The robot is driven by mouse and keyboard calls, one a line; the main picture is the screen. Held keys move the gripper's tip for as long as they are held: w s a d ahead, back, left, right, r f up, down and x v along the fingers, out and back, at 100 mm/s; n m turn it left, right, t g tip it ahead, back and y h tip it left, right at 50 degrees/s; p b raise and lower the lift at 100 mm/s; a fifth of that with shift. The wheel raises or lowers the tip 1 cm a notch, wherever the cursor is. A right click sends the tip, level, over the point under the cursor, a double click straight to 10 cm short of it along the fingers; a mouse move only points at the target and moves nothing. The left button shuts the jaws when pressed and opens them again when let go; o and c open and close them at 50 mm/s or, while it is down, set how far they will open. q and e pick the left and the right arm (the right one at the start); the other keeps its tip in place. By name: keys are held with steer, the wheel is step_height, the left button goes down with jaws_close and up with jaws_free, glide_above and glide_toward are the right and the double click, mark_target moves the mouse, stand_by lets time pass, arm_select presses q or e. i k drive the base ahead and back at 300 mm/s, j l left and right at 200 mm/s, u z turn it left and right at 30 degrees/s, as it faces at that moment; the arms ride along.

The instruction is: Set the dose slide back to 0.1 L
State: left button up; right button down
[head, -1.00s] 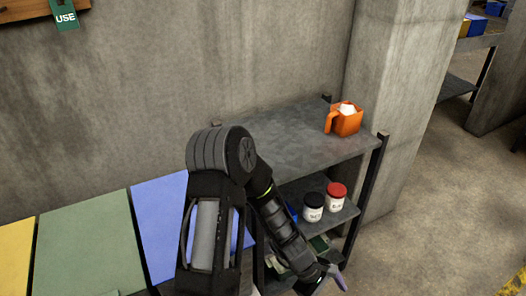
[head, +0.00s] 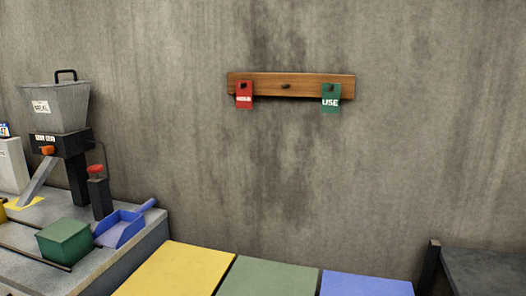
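In the head view, a metal hopper (head: 56,106) labelled as meal stands at the left on a dark dispenser block (head: 62,143). A small orange knob (head: 48,150) sits on the front of the block, and it looks like the dose slide. The white label above the knob is too small to read, so its setting cannot be told. A metal chute (head: 38,181) slopes down from the block to the bench. Neither of my grippers is in view.
A green box (head: 65,242), a blue scoop (head: 121,228) and a red-topped post (head: 98,192) stand on the grey bench (head: 108,258). Yellow (head: 178,270), green and blue panels lie to the right. A red tag (head: 244,95) and green tag (head: 331,97) hang from a wooden rail.

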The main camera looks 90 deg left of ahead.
mark_target(47, 150)
steer(key=u, duration=4.25)
steer(key=l, duration=0.75)
